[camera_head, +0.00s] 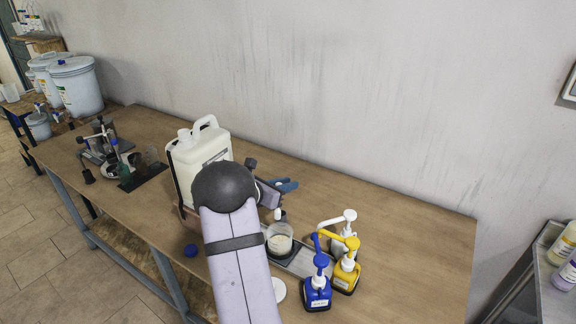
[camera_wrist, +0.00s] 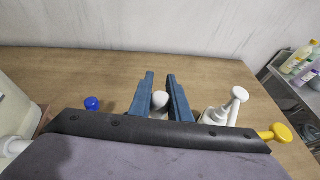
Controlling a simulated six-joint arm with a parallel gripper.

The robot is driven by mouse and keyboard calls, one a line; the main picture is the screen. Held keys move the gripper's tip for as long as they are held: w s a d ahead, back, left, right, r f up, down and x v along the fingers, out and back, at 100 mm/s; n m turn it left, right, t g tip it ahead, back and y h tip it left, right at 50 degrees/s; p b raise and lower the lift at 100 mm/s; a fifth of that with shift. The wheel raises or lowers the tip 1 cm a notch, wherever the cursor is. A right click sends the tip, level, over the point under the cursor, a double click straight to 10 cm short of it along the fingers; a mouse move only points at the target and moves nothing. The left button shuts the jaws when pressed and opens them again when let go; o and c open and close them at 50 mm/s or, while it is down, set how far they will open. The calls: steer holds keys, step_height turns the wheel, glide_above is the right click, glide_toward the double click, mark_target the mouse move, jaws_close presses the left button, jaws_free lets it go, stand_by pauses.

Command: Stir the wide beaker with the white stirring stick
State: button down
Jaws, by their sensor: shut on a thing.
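The wide beaker (camera_head: 280,246) is clear, holds pale contents, and stands on a dark round base near the front edge of the bench. The white stirring stick (camera_head: 277,213) shows as a short white piece just above the beaker's far rim. I cannot tell how far it reaches into the beaker. My gripper (camera_head: 288,185) has blue fingers and is above and behind the beaker. In the wrist view my gripper (camera_wrist: 160,76) is shut on the stick, whose rounded white end (camera_wrist: 160,100) shows between the fingers. My arm hides part of the beaker's surroundings.
Blue (camera_head: 318,288) and yellow (camera_head: 346,270) pump bottles and a white pump bottle (camera_head: 345,236) stand right of the beaker. A large white canister (camera_head: 190,160) stands left of my gripper. The bench's right end is clear.

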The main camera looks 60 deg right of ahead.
steer(key=shift+s+a+r+m+g+p, duration=0.15)
steer(key=shift+s+a+m+g+p, duration=0.1)
steer(key=shift+s+a, duration=0.25)
steer(key=shift+s+a+r+m+g+p, duration=0.15)
steer(key=shift+s+a+g, duration=0.15)
steer(key=shift+a, duration=0.35)
steer(key=shift+f, duration=0.15)
steer(key=b, duration=0.2)
glide_above(288, 229)
steer(key=shift+f, duration=2.45)
step_height(288, 229, down, 7)
steer(key=b, duration=0.8)
steer(key=shift+r, duration=0.15)
steer(key=shift+w+b, duration=0.1)
steer(key=shift+b, duration=0.35)
